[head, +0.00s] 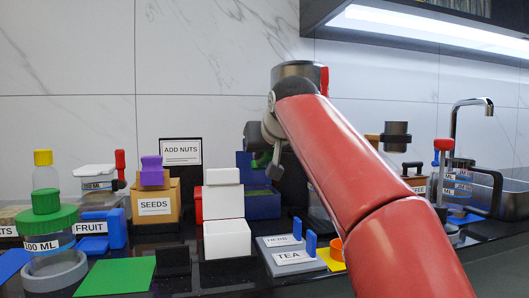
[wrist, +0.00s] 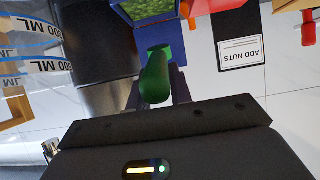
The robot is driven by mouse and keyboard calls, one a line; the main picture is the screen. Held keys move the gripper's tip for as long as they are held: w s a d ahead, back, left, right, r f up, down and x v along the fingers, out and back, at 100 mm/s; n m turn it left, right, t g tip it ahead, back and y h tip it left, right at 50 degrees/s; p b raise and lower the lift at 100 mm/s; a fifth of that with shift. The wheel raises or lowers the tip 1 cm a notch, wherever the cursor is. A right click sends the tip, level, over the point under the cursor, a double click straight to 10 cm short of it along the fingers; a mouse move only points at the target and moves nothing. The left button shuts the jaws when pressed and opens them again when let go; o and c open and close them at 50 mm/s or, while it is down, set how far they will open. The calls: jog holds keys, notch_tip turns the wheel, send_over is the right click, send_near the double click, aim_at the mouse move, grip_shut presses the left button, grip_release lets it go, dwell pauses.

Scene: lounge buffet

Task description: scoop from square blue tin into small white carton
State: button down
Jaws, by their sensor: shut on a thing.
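My gripper (wrist: 155,88) is shut on a green handle (wrist: 156,76), taken to be the scoop's. Its far end runs up to the square blue tin (wrist: 158,36), whose top shows green contents; I cannot tell whether the scoop's head is inside. In the head view the blue tin (head: 263,208) stands behind the tea and herb labels, partly hidden by other things. My gripper's wrist is above it, and its fingertips are not clear there. White cartons stand left of the tin: a small one in front (head: 228,240) and a taller one behind (head: 223,202).
A seeds box (head: 154,206), a fruit container (head: 114,230) and a green-lidded jar (head: 50,245) stand left. An add nuts sign (head: 181,152) stands at the back. Tea (head: 290,257) and herb labels lie in front. A sink and tap (head: 470,110) are right.

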aim_at(264, 165)
jog(key=shift+s+r, duration=0.1)
jog(key=shift+r, duration=0.05)
jog(key=shift+p, duration=0.75)
jog(key=g+p, duration=0.1)
jog(key=p, duration=0.1)
jog(key=w+f+g+p, duration=0.1)
jog(key=p, duration=0.1)
jog(key=shift+a+f+h, duration=0.1)
jog(key=shift+f+h, duration=0.05)
jog(key=shift+h, duration=0.15)
jog(key=shift+w+a+f+g, duration=0.1)
jog(key=shift+w+f+g, duration=0.2)
jog(key=shift+f+g, duration=0.35)
jog(key=shift+f+b, duration=0.45)
jog(key=shift+f, duration=0.2)
jog(key=shift+w+a+f+b, duration=0.1)
jog(key=shift+w+f+b, duration=0.1)
jog(key=shift+f+b, duration=0.45)
jog(key=shift+w+f+b, duration=0.2)
jog(key=shift+f, duration=0.8)
